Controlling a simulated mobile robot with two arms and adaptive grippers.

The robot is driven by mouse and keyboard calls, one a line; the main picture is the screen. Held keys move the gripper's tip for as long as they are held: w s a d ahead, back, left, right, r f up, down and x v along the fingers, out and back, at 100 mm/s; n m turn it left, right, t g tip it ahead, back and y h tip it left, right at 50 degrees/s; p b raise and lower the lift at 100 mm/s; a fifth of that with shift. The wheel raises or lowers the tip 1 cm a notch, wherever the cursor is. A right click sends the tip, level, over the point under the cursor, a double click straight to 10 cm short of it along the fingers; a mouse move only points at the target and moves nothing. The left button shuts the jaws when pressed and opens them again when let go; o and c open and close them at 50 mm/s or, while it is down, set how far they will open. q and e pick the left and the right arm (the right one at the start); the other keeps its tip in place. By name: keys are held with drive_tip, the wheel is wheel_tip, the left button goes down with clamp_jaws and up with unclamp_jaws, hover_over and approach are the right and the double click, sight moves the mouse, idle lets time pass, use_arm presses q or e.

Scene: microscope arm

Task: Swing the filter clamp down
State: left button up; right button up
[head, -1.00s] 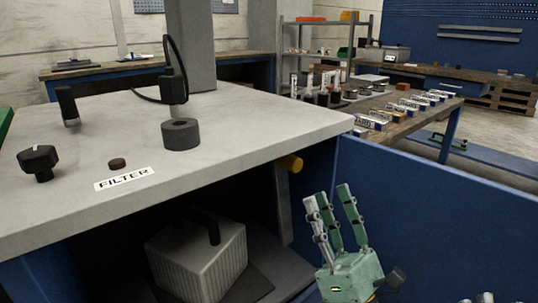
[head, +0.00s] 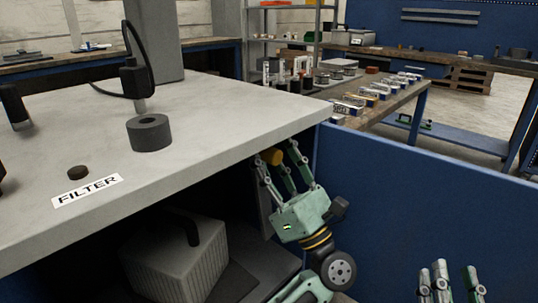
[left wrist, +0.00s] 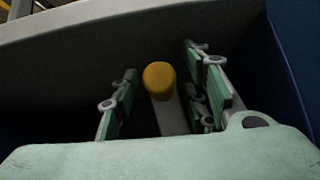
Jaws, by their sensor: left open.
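A yellow knob (head: 272,156) sits under the bench top's front edge, near its right corner. In the left wrist view the knob (left wrist: 159,80) is at the end of a pale grey bar (left wrist: 171,116), likely the filter clamp's lever. My left gripper (head: 280,160) is open around the knob, with fingers (left wrist: 162,90) on both sides and visible gaps. In the head view its fingers partly hide the knob and bar. My right gripper (head: 450,275) is low at the bottom right, cut by the frame, fingers apart and empty.
The bench top (head: 215,125) overhangs my left gripper. It carries a FILTER label (head: 88,190), a dark ring (head: 149,132) and a small black button (head: 78,172). A ribbed grey box (head: 175,255) sits below. A blue panel (head: 400,200) stands close on the right.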

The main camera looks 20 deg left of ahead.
use_arm(q)
drive_tip(key=shift+c, duration=0.2)
clamp_jaws()
idle(0.3)
